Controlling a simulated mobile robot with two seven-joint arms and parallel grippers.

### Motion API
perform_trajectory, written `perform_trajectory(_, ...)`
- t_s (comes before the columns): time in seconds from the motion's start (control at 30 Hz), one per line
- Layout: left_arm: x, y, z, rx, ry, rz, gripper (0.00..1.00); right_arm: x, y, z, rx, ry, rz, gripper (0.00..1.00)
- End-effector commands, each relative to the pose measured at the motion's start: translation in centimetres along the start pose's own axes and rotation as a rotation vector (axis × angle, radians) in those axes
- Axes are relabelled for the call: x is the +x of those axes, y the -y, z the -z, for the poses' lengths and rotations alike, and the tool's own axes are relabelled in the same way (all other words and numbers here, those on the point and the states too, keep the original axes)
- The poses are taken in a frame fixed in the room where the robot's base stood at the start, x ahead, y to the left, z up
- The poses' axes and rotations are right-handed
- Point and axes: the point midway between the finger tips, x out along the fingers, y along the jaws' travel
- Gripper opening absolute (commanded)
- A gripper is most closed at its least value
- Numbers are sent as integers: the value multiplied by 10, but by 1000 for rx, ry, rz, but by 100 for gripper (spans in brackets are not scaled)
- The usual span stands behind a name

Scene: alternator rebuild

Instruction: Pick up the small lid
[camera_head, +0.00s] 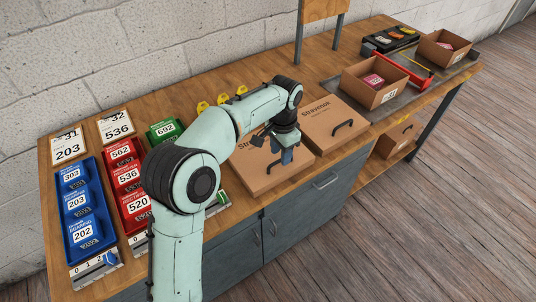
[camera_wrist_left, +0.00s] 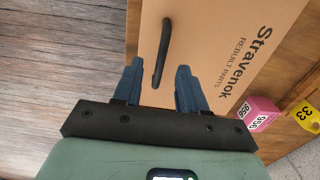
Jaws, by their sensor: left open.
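Two flat cardboard lids printed "Stravenok", each with a black handle, lie side by side on the bench: a left one (camera_head: 252,181) and a right one (camera_head: 322,131). I cannot tell for sure which is the small lid. My left gripper (camera_head: 286,157) is over the left lid, pointing down, and partly hides it. In the left wrist view, a lid (camera_wrist_left: 222,45) lies below the open blue fingers (camera_wrist_left: 158,85). Its black handle (camera_wrist_left: 163,52) runs between the fingertips, with nothing gripped. Whether the fingers touch it is unclear. My right gripper is not in view.
Blue bins (camera_head: 76,204) and red bins (camera_head: 128,178) stand at the left of the bench. Yellow tags (camera_head: 222,98) line the back. Drawers are below the front edge.

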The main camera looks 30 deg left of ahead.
Motion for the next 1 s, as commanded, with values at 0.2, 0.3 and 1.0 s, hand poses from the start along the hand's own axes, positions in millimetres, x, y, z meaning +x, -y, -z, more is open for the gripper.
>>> perform_trajectory(0.2, 24, 0, 0, 0, 0, 0, 41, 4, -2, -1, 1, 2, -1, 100)
perform_trajectory(0.3, 25, 0, 0, 0, 0, 0, 41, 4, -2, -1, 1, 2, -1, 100)
perform_trajectory(1.0, 20, 0, 1, 1, -2, 1, 0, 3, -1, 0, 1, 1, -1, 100)
